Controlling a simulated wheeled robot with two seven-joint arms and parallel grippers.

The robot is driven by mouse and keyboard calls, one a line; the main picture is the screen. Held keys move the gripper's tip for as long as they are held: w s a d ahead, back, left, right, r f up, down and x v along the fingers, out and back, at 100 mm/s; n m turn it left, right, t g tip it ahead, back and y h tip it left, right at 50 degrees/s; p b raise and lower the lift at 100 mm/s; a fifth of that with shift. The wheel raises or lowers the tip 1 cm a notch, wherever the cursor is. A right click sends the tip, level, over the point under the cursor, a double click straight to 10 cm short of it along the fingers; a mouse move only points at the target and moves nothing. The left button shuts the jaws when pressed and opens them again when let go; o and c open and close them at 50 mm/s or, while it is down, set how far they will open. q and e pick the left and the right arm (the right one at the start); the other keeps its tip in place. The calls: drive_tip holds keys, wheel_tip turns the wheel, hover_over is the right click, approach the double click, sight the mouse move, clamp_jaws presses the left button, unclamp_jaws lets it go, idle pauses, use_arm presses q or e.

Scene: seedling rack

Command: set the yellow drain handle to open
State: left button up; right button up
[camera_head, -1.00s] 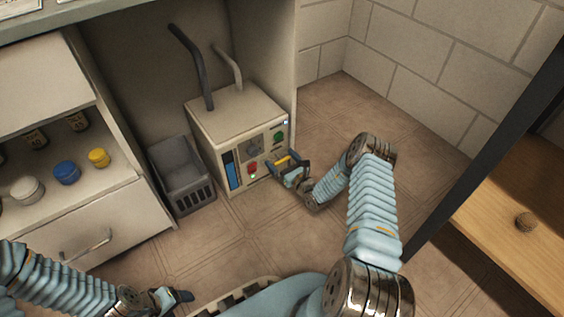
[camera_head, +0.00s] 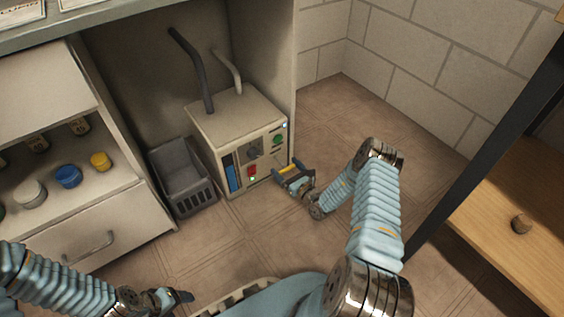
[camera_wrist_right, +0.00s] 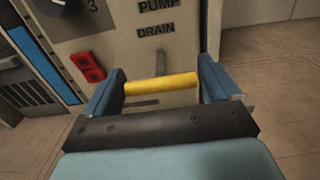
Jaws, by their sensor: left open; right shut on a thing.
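The yellow drain handle (camera_wrist_right: 162,84) lies crosswise between the two blue fingers of my right gripper (camera_wrist_right: 162,88) in the right wrist view, below the printed word DRAIN. The right gripper is shut on it. In the head view the yellow handle (camera_head: 288,170) shows at the right gripper (camera_head: 291,176), at the lower right of the beige box's front (camera_head: 250,160). My left gripper (camera_head: 182,297) is open and empty at the bottom left, far from the box.
The box front carries a red switch (camera_wrist_right: 88,66), a dark dial (camera_head: 254,149), a green button (camera_head: 278,139) and a blue strip gauge. A grey basket (camera_head: 182,178) stands left of the box. Shelves with jars are at left, a wooden shelf at right. Floor in front is clear.

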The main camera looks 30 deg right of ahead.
drive_tip(key=shift+s+f, duration=0.1)
drive_tip(key=shift+s, duration=0.35)
drive_tip(key=o, duration=1.2)
drive_tip(key=s, duration=0.4)
drive_tip(key=s+p, duration=0.1)
drive_tip(key=s, duration=0.4)
drive_tip(key=s+d+p, duration=0.1)
drive_tip(key=s, duration=0.4)
drive_tip(key=shift+d, duration=0.1)
